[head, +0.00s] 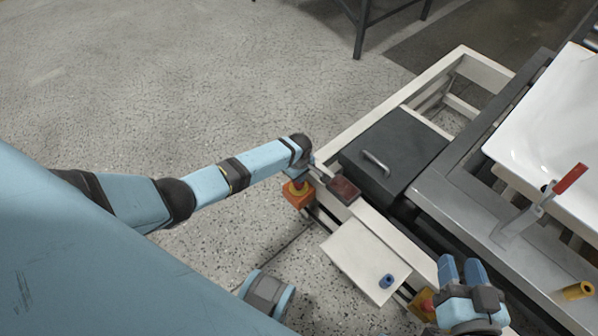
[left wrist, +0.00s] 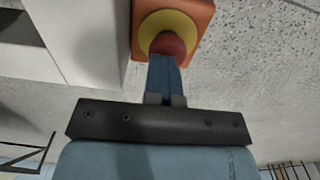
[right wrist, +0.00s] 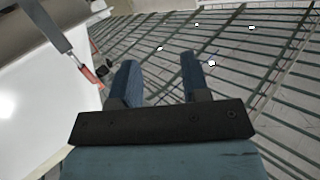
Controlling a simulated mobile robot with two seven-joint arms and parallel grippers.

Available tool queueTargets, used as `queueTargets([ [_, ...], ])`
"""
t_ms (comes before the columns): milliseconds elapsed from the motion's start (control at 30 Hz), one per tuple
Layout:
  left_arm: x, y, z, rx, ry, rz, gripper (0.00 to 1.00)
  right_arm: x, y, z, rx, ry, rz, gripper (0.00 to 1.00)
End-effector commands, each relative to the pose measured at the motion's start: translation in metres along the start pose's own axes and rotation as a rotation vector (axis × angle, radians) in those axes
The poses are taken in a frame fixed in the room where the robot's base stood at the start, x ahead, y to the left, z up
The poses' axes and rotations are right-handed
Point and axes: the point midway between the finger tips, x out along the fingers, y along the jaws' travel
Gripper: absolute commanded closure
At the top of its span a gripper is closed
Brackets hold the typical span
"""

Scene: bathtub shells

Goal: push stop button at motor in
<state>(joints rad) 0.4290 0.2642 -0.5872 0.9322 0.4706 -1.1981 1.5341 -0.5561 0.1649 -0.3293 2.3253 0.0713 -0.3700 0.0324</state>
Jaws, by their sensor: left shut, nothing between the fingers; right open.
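A stop button sits on an orange box (head: 298,194) at the left corner of the white frame. In the left wrist view its red button (left wrist: 168,44) has a yellow ring around it. My left gripper (left wrist: 166,62) is shut and empty, its fingertips at the red button; I cannot tell whether it is pressed in. In the head view the left gripper (head: 301,178) partly covers the box. Another orange and yellow box (head: 423,304) stands by my right gripper (head: 463,270), which is open and empty in the right wrist view (right wrist: 158,74). No motor label is readable.
A dark box with a handle (head: 395,155) sits in the white frame (head: 350,134). A small dark red block (head: 343,189) is close to the left gripper. A white panel (head: 362,258) carries a blue knob. A white tub shell (head: 550,115) and red-handled clamp (head: 570,179) are at right.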

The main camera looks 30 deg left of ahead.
Motion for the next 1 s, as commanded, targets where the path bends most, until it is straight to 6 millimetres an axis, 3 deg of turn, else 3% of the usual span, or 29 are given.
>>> queueTargets([
  [33,0.014,-0.013,0.008,0.004,-0.009,-0.028,1.0,0.001,0.0,0.002,0.0,0.0,0.0,0.57],
  [167,0.015,-0.013,0.009,0.005,-0.01,-0.029,1.0,0.001,0.0,0.003,0.0,0.0,0.0,0.57],
  [367,0.0,-0.012,0.009,0.005,-0.01,-0.027,1.0,-0.001,0.002,0.0,-0.009,-0.025,0.006,0.57],
  [600,-0.058,-0.007,0.005,0.002,-0.004,-0.012,1.0,-0.021,0.022,0.049,-0.019,-0.263,0.079,0.57],
  [800,-0.104,-0.004,0.003,0.001,-0.001,-0.003,1.0,-0.022,0.024,0.046,-0.031,-0.283,0.088,0.57],
  [1000,-0.133,-0.002,0.002,0.0,0.003,0.001,1.0,-0.023,0.025,0.046,-0.038,-0.295,0.095,0.57],
])
